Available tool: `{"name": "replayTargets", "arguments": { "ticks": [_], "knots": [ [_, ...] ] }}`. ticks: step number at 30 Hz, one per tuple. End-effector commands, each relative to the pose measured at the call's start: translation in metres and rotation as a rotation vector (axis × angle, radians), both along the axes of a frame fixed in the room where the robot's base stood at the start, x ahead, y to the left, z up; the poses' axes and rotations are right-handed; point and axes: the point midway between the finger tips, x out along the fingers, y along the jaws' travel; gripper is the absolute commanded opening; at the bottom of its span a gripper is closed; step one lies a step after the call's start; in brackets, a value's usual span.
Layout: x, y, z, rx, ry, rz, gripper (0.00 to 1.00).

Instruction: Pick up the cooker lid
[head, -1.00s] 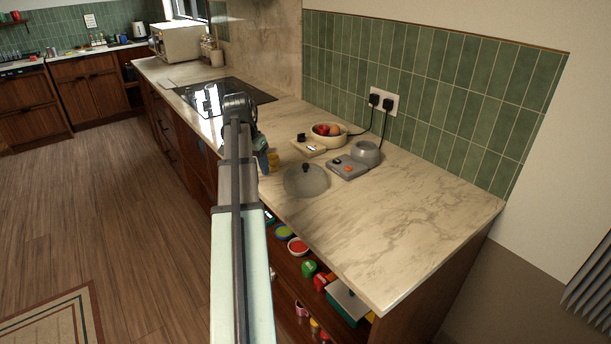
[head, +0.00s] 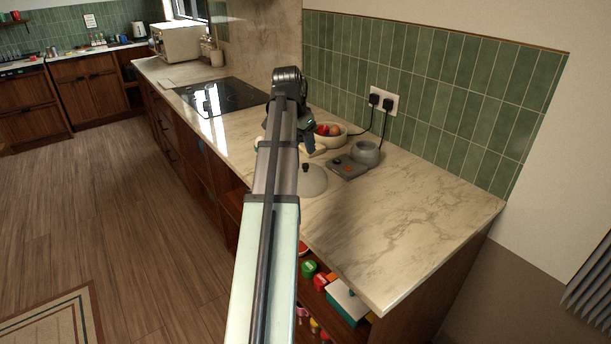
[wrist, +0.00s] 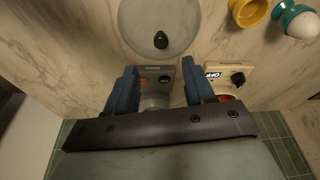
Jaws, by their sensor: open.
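The cooker lid (head: 315,181) is a round, pale grey, see-through lid with a dark knob. It lies on the marble counter, its left side hidden behind my arm in the head view. In the wrist view the lid (wrist: 160,22) is at the top centre, knob up, cut by the picture's edge. My gripper (wrist: 160,78) is open, its two blue fingers apart and nothing held. The fingertips are above the counter, just below the lid in the wrist view. In the head view my gripper (head: 305,138) is partly hidden by my arm.
A grey appliance with a round pot (head: 366,154) and orange button sits beside the lid. A yellow cup (wrist: 248,11) and an egg in a teal cup (wrist: 296,22) are near the lid. The counter's right front is clear.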

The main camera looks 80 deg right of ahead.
Motion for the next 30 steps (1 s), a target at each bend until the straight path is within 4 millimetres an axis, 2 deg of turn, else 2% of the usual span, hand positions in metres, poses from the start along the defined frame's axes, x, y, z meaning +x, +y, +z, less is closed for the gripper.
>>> {"name": "replayTargets", "arguments": {
  "ticks": [3, 14, 24, 30],
  "knots": [
    [-0.002, -0.003, -0.015, 0.001, -0.001, 0.000, 0.54],
    [-0.003, -0.006, -0.030, 0.000, 0.000, 0.000, 0.54],
    [-0.004, -0.011, -0.067, 0.001, 0.000, 0.000, 0.54],
    [-0.005, -0.013, -0.076, -0.001, 0.000, 0.000, 0.54]
  ]
}}
